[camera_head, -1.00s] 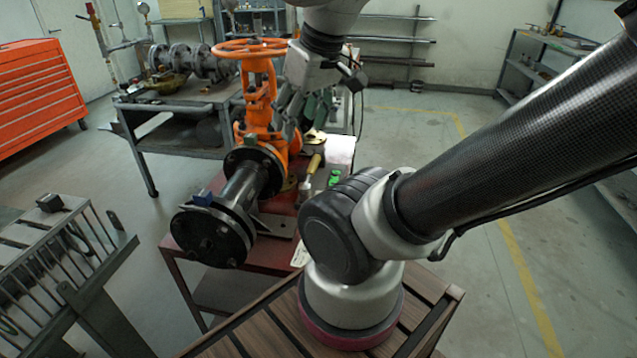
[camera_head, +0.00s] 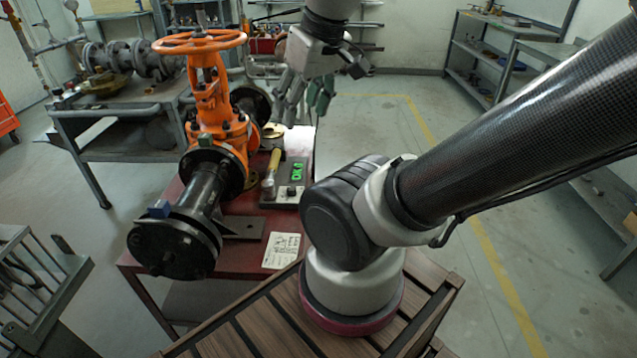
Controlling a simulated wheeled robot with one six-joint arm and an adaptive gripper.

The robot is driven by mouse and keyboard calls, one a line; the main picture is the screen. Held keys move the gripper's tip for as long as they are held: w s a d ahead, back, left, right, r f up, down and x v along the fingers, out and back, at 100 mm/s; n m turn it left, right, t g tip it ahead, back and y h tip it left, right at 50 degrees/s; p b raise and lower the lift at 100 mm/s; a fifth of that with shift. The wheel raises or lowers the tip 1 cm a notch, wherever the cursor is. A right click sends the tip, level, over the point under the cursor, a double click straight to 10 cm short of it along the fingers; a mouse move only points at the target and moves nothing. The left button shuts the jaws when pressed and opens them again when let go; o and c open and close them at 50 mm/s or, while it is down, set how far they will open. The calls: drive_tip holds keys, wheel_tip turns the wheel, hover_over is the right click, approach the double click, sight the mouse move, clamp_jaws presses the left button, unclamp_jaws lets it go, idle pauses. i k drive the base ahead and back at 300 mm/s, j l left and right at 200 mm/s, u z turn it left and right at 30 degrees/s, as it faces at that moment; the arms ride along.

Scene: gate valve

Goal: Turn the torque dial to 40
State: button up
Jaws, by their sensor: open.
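My gripper (camera_head: 305,112) hangs beyond and above the box, fingers pointing down, open and empty. It touches neither the box nor the knob in this view.
The orange gate valve (camera_head: 208,110) with its handwheel and black flanged pipe (camera_head: 190,220) stands close to the left of the box. A paper note (camera_head: 282,250) lies on the red table (camera_head: 245,257). Grey shelves (camera_head: 485,60) stand back right, with open floor before them.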

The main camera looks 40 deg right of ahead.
sight(292, 190)
drive_tip(key=z, duration=0.75)
